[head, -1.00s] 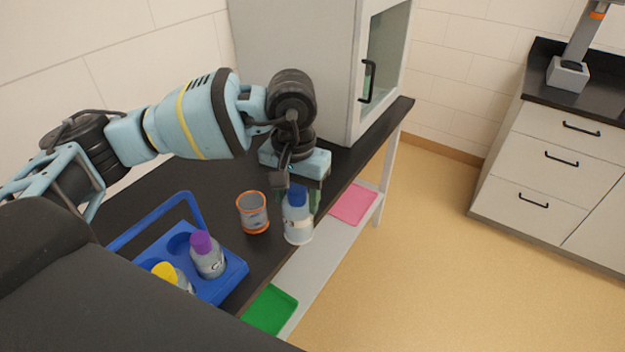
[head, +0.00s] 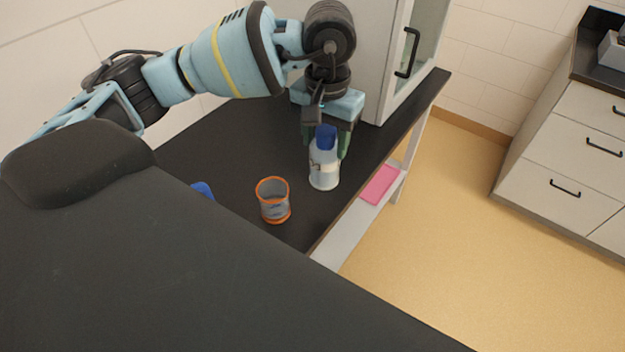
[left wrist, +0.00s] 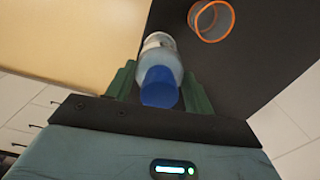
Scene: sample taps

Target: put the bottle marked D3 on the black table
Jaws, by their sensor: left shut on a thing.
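A bottle with a blue cap (head: 324,172) is upright in my left gripper (head: 326,148) at the black table (head: 230,140). Its label cannot be read. In the left wrist view the blue-capped bottle (left wrist: 160,80) sits between the two green fingers of the left gripper (left wrist: 160,92), which are shut on it. In the head view the bottle is over the table top near its right edge; whether its base touches the table I cannot tell. My right gripper is not in view.
An orange-rimmed cup (head: 273,200) stands left of the bottle. A blue carrier (head: 203,190) is mostly hidden by my own body. A grey cabinet (head: 375,60) stands at the back of the table. A pink mat (head: 382,185) lies on the lower shelf.

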